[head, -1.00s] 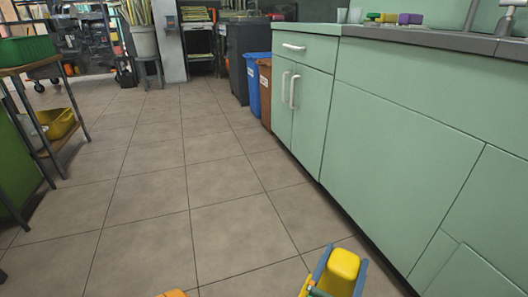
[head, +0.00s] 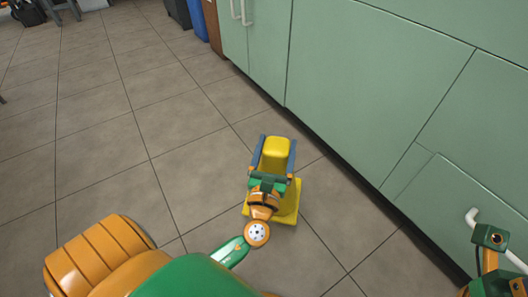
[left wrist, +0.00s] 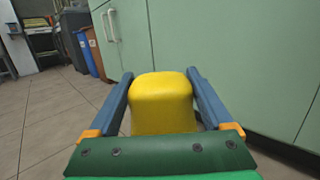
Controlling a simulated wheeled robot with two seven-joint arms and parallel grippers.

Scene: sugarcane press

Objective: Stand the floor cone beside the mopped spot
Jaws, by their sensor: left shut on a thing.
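The yellow floor cone (head: 276,148) is upright between the blue fingers of my left gripper (head: 274,154), near the middle of the head view. Its square yellow base (head: 288,212) shows below the gripper, and I cannot tell whether it touches the floor. In the left wrist view the rounded top of the cone (left wrist: 163,98) sits between the two fingers (left wrist: 160,90), which are shut on it. No mopped spot can be made out on the tiles. Part of my right arm shows at the lower right, but its fingers are not visible.
Green cabinets (head: 385,75) with white handles run along the right, close to the cone. A blue bin (head: 199,17) and a brown bin (head: 212,25) stand at the back beside them. The grey tiled floor (head: 95,135) is clear to the left.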

